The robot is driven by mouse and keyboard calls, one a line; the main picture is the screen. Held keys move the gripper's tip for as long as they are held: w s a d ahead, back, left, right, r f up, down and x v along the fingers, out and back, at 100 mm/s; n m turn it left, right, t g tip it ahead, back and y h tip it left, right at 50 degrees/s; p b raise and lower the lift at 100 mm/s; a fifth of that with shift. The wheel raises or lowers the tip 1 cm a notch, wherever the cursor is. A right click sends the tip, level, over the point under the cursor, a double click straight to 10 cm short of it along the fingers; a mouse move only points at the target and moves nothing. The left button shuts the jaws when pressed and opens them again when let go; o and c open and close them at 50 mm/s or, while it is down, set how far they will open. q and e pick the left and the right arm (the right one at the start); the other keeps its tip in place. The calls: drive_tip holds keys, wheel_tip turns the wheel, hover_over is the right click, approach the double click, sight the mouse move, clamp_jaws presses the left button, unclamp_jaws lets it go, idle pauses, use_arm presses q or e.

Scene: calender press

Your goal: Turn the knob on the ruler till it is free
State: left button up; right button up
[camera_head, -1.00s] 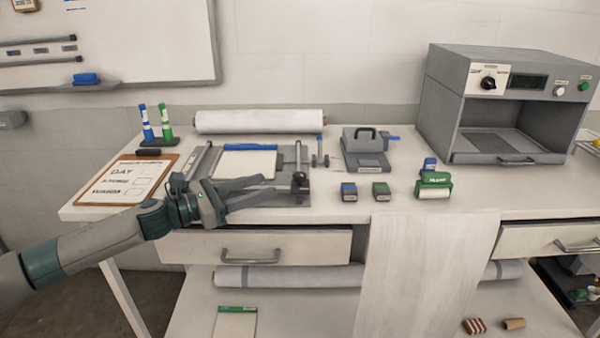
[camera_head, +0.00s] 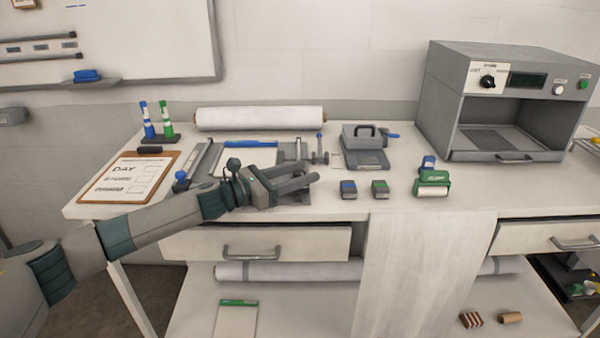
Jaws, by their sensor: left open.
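A grey board (camera_head: 214,160) lies on the table at centre left, with a white sheet (camera_head: 240,157) and a blue strip (camera_head: 250,144) on it. An upright grey bar, which looks like the ruler (camera_head: 299,150), stands at the board's right side. Its dark knob is hidden behind my left gripper. My left gripper (camera_head: 314,184) is open, its fingers pointing right, in front of the board's lower right corner. I cannot tell whether it touches the knob. My right gripper is out of view.
A blue-knobbed bar (camera_head: 182,176) lies left of the board. A clamp-like part (camera_head: 320,152) stands right of it. A press (camera_head: 510,100) fills the back right.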

use_arm(q)
drive_tip(key=c, duration=1.1)
